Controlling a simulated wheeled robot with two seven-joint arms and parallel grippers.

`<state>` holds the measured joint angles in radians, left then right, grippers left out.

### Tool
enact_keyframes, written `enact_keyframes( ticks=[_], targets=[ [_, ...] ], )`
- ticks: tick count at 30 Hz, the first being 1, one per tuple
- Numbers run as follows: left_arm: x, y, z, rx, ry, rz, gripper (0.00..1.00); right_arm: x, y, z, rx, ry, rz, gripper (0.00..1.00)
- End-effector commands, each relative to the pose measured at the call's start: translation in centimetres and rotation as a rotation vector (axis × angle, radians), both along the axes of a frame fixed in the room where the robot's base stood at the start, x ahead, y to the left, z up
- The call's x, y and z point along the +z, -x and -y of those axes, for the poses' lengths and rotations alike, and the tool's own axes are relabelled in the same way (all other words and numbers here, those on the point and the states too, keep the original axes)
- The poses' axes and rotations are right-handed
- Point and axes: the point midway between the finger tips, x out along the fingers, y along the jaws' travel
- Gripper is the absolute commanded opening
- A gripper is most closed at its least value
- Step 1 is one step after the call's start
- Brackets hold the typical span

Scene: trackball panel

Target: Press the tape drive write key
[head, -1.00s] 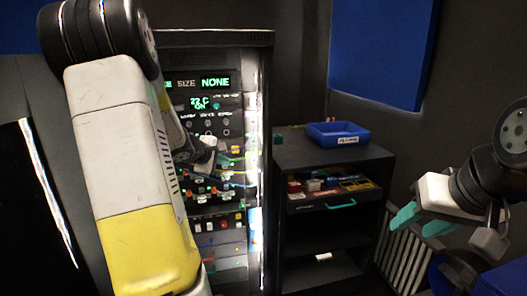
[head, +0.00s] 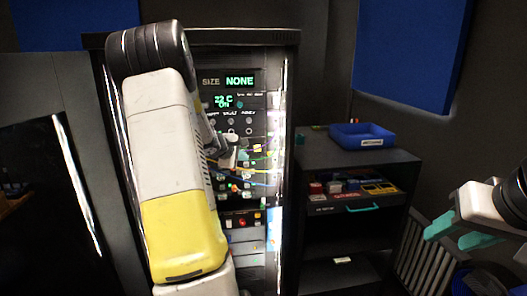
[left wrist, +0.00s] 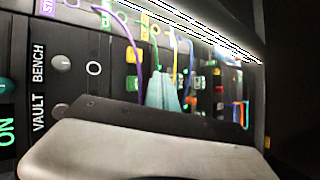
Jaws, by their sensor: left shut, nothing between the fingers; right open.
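The dark equipment rack (head: 290,100) stands behind my left arm, with green displays at its top. A row of small keys (head: 242,221), white, red and orange, sits low on its front. I cannot read their labels, so I cannot tell which is the write key. My left gripper (head: 236,150) is in front of the patch cables, above that key row. In the left wrist view its teal fingers (left wrist: 163,92) are shut and empty among cables; contact with the panel cannot be told. My right gripper (head: 452,237) is open and empty at far right, away from the rack.
Coloured cables (head: 262,170) cross the panel around my left gripper. A dark shelf unit (head: 325,160) right of the rack holds a blue tray (head: 362,136) and small boxes. My left arm hides the rack's left part.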

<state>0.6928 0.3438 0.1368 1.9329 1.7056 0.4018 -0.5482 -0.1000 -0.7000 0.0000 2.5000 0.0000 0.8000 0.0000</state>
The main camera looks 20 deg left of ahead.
Motion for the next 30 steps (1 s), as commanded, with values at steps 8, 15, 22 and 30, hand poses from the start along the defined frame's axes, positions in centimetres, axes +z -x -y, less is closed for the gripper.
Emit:
enact_keyframes(
  ticks=[8, 15, 22, 30],
  targets=[
    [0.0, -2.9, -1.7, -0.002, 0.0, 0.001, 0.0, 0.0, 0.0, 0.0, 0.0, 0.0, 0.0, 0.45],
    [0.0, -3.7, -2.2, -0.001, 0.0, 0.0, 0.0, 0.0, 0.0, 0.0, 0.0, 0.0, 0.0, 0.45],
    [0.0, -3.7, -2.2, -0.001, -0.001, 0.0, 0.0, 0.0, 0.0, 0.0, 0.0, 0.0, 0.0, 0.45],
    [0.0, -3.7, -2.2, -0.001, -0.001, 0.0, 0.0, 0.0, 0.0, 0.0, 0.0, 0.0, 0.0, 0.45]
  ],
)
